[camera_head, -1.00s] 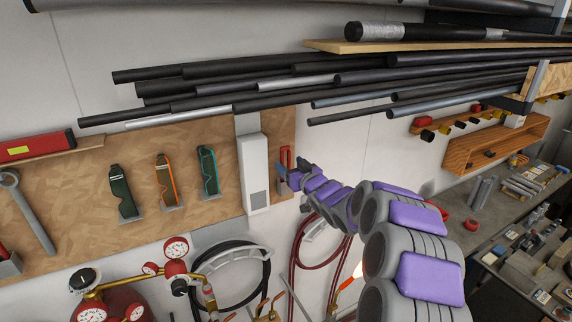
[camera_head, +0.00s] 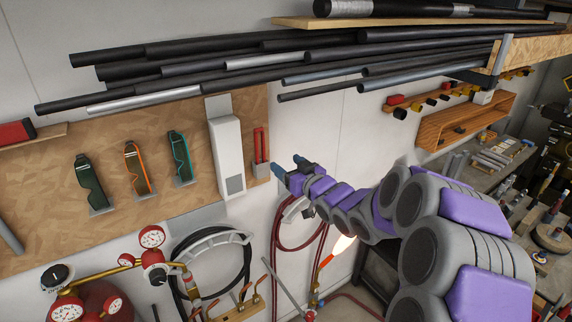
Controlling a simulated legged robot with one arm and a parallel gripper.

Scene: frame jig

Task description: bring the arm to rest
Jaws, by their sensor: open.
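My arm reaches in from the lower right, grey with purple panels. My gripper (camera_head: 287,169) is at its far end, with its blue-tipped fingers apart and nothing seen between them. It is in front of the wall, just right of a small grey holder (camera_head: 261,169) with a red-handled tool (camera_head: 260,143) on the pegboard. The gripper looks apart from the holder.
A white box (camera_head: 227,155) and several safety glasses (camera_head: 137,168) hang on the pegboard (camera_head: 40,190). Metal pipes (camera_head: 230,63) lie on a rack above. Hoses and red gauges (camera_head: 152,237) are below. A cluttered workbench (camera_head: 470,150) stands at the right.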

